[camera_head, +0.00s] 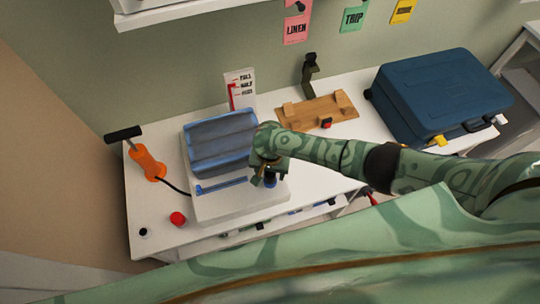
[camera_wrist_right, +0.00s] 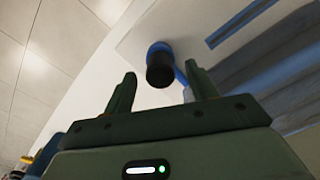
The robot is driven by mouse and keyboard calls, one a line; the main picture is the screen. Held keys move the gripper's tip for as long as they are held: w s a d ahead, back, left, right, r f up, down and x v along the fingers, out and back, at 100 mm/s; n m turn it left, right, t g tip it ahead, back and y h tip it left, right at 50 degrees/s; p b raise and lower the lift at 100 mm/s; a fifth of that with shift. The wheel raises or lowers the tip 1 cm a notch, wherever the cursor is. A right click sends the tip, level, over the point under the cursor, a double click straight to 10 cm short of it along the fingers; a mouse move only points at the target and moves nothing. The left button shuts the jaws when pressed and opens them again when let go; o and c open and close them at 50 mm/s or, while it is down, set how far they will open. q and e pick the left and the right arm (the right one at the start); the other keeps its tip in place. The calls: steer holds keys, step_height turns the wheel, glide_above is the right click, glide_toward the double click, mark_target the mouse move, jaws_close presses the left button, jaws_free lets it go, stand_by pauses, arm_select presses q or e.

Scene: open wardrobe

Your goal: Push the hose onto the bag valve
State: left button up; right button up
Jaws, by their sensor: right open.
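A folded blue-grey bag (camera_head: 220,143) lies on a white tray (camera_head: 240,205) on the table. My right gripper (camera_head: 264,177) is over the tray's right part, beside the bag. In the wrist view, a short black cylinder with a blue collar (camera_wrist_right: 160,68), probably the bag valve, shows beyond and between the open fingers. The hose's far end is not clearly visible. My left gripper is not in view.
A red knob (camera_head: 177,218) sits at the front left of the table. A gauge card (camera_head: 240,90) stands behind the bag. A wooden board (camera_head: 318,111) with a dark green upright is behind my right arm. A blue suitcase (camera_head: 440,90) is at the right.

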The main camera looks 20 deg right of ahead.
mark_target(270, 174)
step_height(270, 174, up, 14)
steer(key=p, duration=0.6)
steer(key=shift+f, duration=0.1)
